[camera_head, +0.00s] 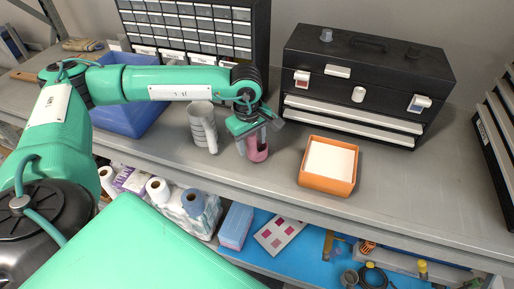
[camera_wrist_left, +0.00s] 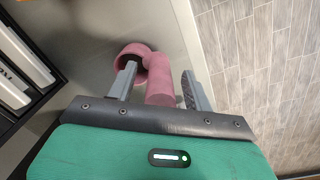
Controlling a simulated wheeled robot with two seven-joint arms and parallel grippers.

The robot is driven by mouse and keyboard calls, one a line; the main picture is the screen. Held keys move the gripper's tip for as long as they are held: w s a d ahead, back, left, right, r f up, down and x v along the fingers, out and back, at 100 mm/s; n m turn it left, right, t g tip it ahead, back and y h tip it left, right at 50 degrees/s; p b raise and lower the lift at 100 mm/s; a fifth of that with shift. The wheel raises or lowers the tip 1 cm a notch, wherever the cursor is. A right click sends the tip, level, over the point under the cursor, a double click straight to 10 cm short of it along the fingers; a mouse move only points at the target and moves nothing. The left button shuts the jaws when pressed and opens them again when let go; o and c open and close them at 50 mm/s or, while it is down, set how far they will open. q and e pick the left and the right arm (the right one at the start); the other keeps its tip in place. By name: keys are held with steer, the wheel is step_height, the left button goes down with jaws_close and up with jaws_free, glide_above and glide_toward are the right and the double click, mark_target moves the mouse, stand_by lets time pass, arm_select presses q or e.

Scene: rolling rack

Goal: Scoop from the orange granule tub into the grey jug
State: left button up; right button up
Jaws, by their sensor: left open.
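A pink scoop (camera_head: 258,151) stands on the grey bench, left of the orange granule tub (camera_head: 341,187). The tub is open and filled with white granules (camera_head: 330,158). The grey jug (camera_head: 203,125) stands left of the scoop, its handle toward the front. My left gripper (camera_head: 252,138) is open at the scoop and partly covers it. In the left wrist view the scoop's handle (camera_wrist_left: 160,82) lies between the two spread fingers (camera_wrist_left: 160,70). One finger overlaps the scoop's round cup; I cannot tell whether it touches. My right gripper is not in view.
A black toolbox (camera_head: 366,75) stands behind the tub, and a black drawer cabinet (camera_head: 190,22) stands behind the jug. A blue bin (camera_head: 130,118) is at the left, partly behind my arm. The bench right of the tub is clear.

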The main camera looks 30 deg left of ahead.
arm_select(q)
jaws_close()
stand_by(0.3)
